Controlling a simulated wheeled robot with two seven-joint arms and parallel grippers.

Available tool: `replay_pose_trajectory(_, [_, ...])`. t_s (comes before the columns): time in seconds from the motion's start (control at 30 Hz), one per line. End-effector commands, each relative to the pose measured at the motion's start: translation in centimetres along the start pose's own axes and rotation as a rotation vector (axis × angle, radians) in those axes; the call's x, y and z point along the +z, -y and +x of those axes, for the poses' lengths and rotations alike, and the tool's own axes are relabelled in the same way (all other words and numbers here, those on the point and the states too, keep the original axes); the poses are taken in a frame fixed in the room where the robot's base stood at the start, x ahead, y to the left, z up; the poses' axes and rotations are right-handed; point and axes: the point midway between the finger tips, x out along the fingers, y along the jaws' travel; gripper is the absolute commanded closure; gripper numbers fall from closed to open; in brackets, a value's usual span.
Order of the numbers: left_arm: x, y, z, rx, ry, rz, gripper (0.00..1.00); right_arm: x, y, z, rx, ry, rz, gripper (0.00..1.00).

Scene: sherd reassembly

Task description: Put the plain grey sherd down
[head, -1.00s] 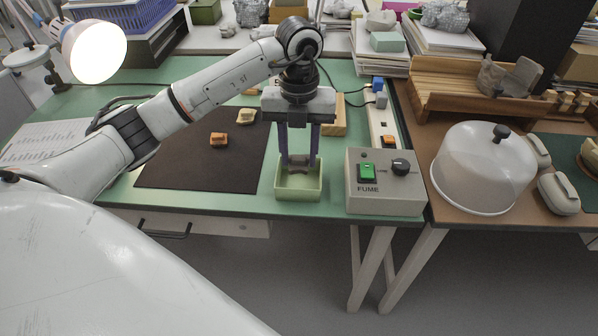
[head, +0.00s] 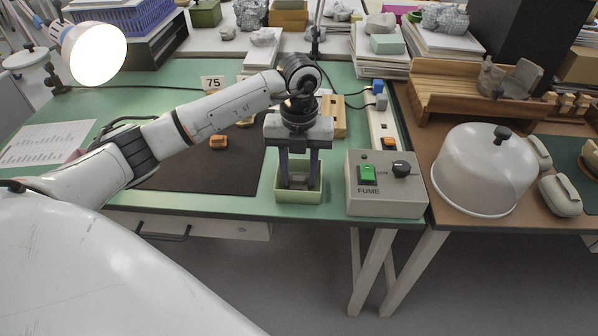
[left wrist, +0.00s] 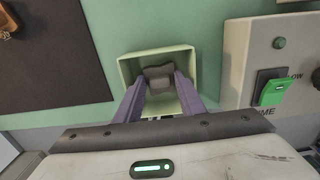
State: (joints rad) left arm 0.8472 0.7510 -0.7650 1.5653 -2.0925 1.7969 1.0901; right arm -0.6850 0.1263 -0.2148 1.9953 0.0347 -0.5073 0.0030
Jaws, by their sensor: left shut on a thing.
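The grey sherd (left wrist: 158,76) is between the fingertips of my left gripper (left wrist: 160,88) in the left wrist view. It is inside a pale green square tray (left wrist: 128,68). In the head view the left gripper (head: 299,180) points straight down with its purple-grey fingers inside the tray (head: 299,196), at the front edge of the green table. The gripper is shut on the sherd. The tray's front wall hides the lower fingertips and most of the sherd in the head view, and I cannot tell whether the sherd touches the tray floor. My right gripper is not in view.
A grey FUME switch box (head: 384,184) stands close right of the tray. A dark mat (head: 200,170) lies to the left with an orange sherd (head: 219,141); a tan sherd (head: 246,122) is partly behind my arm.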

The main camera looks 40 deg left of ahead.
Motion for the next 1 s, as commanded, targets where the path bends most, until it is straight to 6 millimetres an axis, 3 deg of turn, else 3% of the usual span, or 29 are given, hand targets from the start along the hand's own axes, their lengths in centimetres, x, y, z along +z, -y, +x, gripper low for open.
replay_pose_trajectory(0.07, [0.0, 0.0, 0.3, 0.0, 0.0, -0.001, 0.86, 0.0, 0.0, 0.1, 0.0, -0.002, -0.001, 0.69])
replay_pose_trajectory(0.1, [0.0, 0.0, 0.2, 0.0, 0.0, -0.001, 0.57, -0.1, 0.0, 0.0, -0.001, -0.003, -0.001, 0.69])
replay_pose_trajectory(0.13, [0.0, 0.0, 0.2, 0.0, 0.0, -0.001, 0.56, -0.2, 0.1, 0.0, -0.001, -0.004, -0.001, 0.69])
replay_pose_trajectory(0.4, [0.0, 0.0, 0.1, 0.0, 0.0, -0.001, 0.56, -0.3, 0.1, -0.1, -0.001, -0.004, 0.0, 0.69])
replay_pose_trajectory(0.57, [0.1, 0.0, -1.5, -0.002, 0.001, 0.0, 0.56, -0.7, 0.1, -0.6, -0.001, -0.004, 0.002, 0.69])
replay_pose_trajectory(1.0, [0.1, 0.1, -10.5, -0.002, 0.003, -0.001, 0.56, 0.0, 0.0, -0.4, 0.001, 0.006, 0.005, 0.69])
